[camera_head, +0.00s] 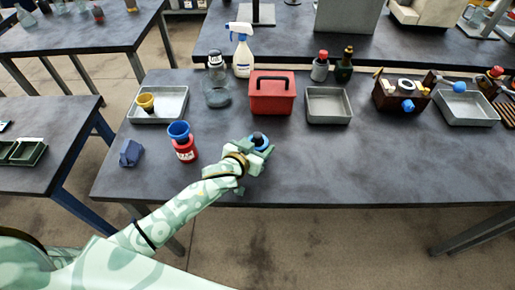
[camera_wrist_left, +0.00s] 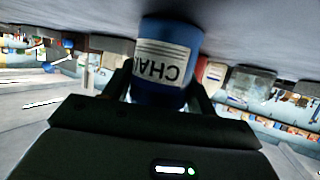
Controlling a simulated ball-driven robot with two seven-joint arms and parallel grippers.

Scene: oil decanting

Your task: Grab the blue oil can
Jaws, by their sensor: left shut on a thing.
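The blue oil can (camera_head: 268,143) is at my left gripper (camera_head: 255,150), near the middle of the table. In the head view the gripper hides most of the can, and its dark top and some blue show. In the left wrist view the blue can (camera_wrist_left: 172,35) has a white label with dark letters, reading upside down. The fingers of my left gripper (camera_wrist_left: 165,95) are shut on its two sides. I cannot tell whether the can touches the table. My right gripper is not in view.
A red can (camera_head: 185,152) with a blue funnel (camera_head: 178,130) on it stands left of my gripper. A blue crumpled cloth (camera_head: 130,153) lies farther left. A red toolbox (camera_head: 271,95) and a grey tray (camera_head: 329,106) stand behind. The table's right front is clear.

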